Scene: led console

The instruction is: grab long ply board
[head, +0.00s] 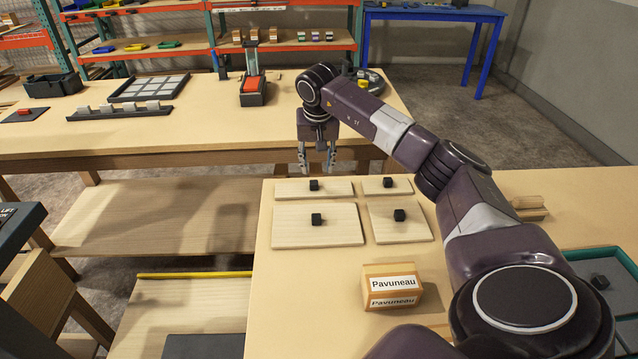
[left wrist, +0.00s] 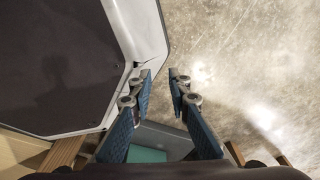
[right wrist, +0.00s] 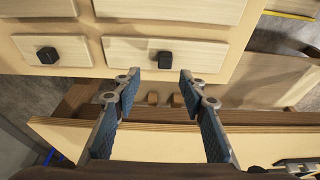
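The long ply board (head: 335,190) is a narrow pale strip with a black knob (head: 314,185), lying at the back left of a group of ply boards on the near table. It also shows in the right wrist view (right wrist: 215,58) with its knob (right wrist: 165,60). My right gripper (head: 317,168) points down just behind this board, beyond the table's back edge. In the right wrist view it is open and empty (right wrist: 160,82), apart from the knob. My left gripper (left wrist: 160,77) is open and empty, over bare floor beside my base; it is not in the head view.
A larger board (head: 290,230) lies in front, with two smaller boards (head: 385,190) (head: 412,228) to the right, each with a black knob. A "Pavuneau" box (head: 392,290) stands nearer. A green-rimmed tray (head: 622,255) is at right. A long workbench (head: 200,135) stands behind a gap.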

